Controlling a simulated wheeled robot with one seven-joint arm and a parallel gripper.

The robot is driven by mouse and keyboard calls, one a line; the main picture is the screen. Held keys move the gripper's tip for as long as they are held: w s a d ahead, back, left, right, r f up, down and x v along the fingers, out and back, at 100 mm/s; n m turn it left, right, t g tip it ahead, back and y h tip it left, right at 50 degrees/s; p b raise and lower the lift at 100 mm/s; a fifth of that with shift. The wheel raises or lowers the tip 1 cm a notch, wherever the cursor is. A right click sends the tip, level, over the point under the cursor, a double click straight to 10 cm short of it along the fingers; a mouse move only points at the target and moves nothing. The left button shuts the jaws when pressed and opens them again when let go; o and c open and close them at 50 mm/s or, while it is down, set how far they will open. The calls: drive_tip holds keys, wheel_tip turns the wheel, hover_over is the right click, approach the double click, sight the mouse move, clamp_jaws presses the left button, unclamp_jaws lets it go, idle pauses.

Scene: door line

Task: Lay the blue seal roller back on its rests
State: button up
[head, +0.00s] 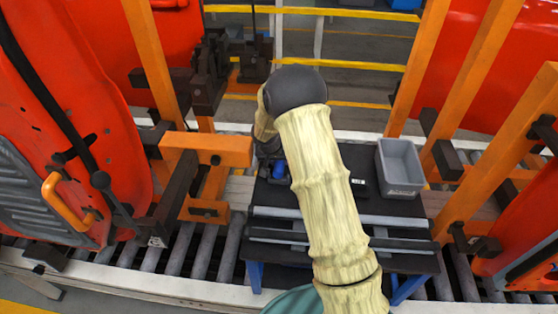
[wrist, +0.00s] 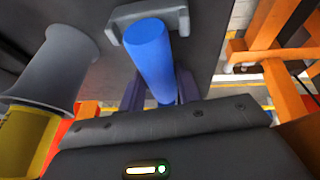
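The blue seal roller (wrist: 152,58) shows in the wrist view as a smooth blue cylinder. Its upper end lies in front of a grey rest (wrist: 118,32) with a prong on each side; whether it touches the rest I cannot tell. Its lower end is between the two dark fingers of my gripper (wrist: 160,90), which sit close against both sides of it. In the head view a small blue part (head: 279,169) of the roller shows by my gripper (head: 268,150), mostly hidden by my arm. A second rest is not clearly visible.
A grey bin (head: 400,168) stands at the right of the dark bench (head: 365,190). A grey-flanged yellow spool-like object (wrist: 52,75) stands close left in the wrist view. Orange frames (head: 210,150) and red door panels (head: 75,100) flank the bench over rollers (head: 200,250).

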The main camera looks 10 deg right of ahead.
drive_tip(key=o, duration=0.3)
drive_tip(key=shift+o, duration=0.2)
drive_tip(key=shift+w+r+p, duration=0.1)
drive_tip(key=shift+p, duration=0.2)
drive_tip(key=shift+d+p, duration=0.15)
drive_tip(key=shift+p, duration=0.15)
drive_tip(key=b+v, duration=0.4)
drive_tip(key=v, duration=1.3)
drive_tip(key=shift+s+r, duration=0.1)
drive_tip(key=shift+s, duration=0.1)
drive_tip(key=s+d+f+n+y, duration=0.1)
drive_tip(key=s+d+f, duration=0.1)
drive_tip(key=s, duration=0.9)
drive_tip(key=s+d+f+n+g+y, duration=0.1)
drive_tip(key=s+d+f+n+y, duration=0.1)
drive_tip(key=s, duration=1)
drive_tip(key=shift+s+d+f, duration=0.2)
drive_tip(key=shift+f, duration=0.05)
